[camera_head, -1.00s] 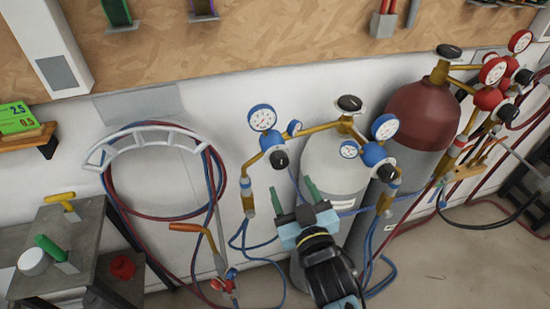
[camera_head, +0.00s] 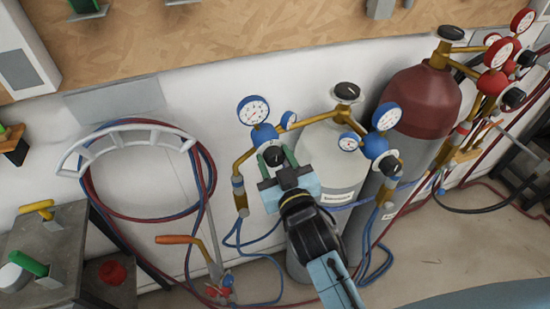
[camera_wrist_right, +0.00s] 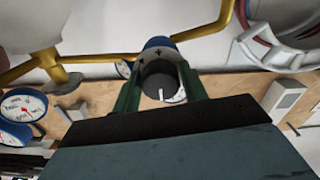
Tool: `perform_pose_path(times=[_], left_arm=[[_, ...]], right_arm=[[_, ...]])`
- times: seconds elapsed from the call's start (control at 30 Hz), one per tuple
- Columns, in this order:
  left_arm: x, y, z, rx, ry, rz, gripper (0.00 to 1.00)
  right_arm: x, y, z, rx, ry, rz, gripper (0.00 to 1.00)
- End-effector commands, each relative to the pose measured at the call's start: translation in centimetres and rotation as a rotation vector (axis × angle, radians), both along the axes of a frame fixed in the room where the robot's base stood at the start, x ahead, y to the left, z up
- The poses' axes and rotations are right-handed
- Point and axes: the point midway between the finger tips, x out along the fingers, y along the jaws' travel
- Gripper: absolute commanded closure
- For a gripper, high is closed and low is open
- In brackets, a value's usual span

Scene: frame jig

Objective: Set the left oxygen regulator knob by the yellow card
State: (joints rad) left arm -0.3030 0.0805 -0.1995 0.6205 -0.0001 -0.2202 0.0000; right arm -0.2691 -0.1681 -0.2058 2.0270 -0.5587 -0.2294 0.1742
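The left oxygen regulator (camera_head: 263,135) is blue, with a large white dial above it and a small gauge beside it. Its black knob (camera_head: 273,156) faces me; in the right wrist view the knob (camera_wrist_right: 160,82) shows a white pointer mark. My right gripper (camera_head: 277,161) has its green fingers on both sides of the knob, with the fingertips level with it. In the right wrist view the fingers (camera_wrist_right: 160,88) look spread around the knob; firm contact cannot be made out. My left gripper is not in view. No yellow card shows.
A second blue regulator (camera_head: 375,145) sits to the right on the grey cylinders, beside a maroon-topped cylinder (camera_head: 420,100). Hoses hang on a wall rack (camera_head: 125,140) at left. A grey bench (camera_head: 60,240) stands lower left. A green card edge (camera_head: 4,129) is cut off at left.

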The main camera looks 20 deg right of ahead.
Motion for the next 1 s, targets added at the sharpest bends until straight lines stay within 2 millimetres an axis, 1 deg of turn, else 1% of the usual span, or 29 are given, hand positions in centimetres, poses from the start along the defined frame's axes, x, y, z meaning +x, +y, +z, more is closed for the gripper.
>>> perform_pose_path(times=[0.03, 0.2, 0.37, 0.57, 0.77, 1.0], left_arm=[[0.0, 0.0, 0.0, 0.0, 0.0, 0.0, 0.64], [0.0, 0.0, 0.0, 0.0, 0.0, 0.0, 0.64], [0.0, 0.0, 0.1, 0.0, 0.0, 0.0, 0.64], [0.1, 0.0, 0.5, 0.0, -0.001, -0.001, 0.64], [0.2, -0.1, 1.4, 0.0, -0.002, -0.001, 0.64], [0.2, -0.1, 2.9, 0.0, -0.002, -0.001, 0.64]], right_arm=[[0.0, 0.0, 0.0, 0.0, 0.0, 0.0, 0.64], [0.0, 0.0, 0.0, 0.0, 0.0, 0.0, 0.85], [0.0, 0.0, 0.0, 0.008, 0.0, 0.0, 0.85], [0.0, 0.0, 0.1, 0.065, 0.002, 0.0, 0.85], [0.0, 0.0, 0.2, 0.195, 0.006, -0.001, 0.85], [0.0, 0.1, 0.3, 0.416, 0.014, -0.001, 0.85]])
